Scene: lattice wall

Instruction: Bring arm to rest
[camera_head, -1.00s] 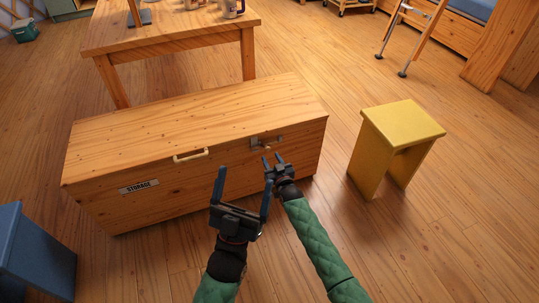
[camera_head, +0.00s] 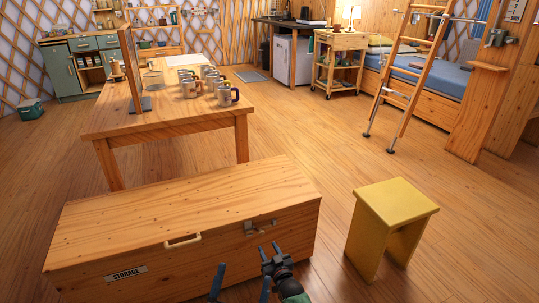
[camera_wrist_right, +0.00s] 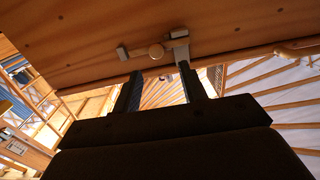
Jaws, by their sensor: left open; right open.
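My right gripper (camera_head: 269,251) is open and empty in front of the chest's front face, just below the metal latch (camera_head: 261,227). My left gripper (camera_head: 241,282) is lower, at the bottom edge of the head view. Only its two blue-grey fingers show, apart with nothing between them. The rest of the left arm is out of view.
The closed wooden storage chest (camera_head: 180,215) fills the lower left. A yellow stool (camera_head: 392,215) stands right of my grippers. A wooden table (camera_head: 165,120) with several mugs (camera_head: 210,80) is behind the chest. A ladder (camera_head: 414,75) leans by the bed. Floor between table and stool is clear.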

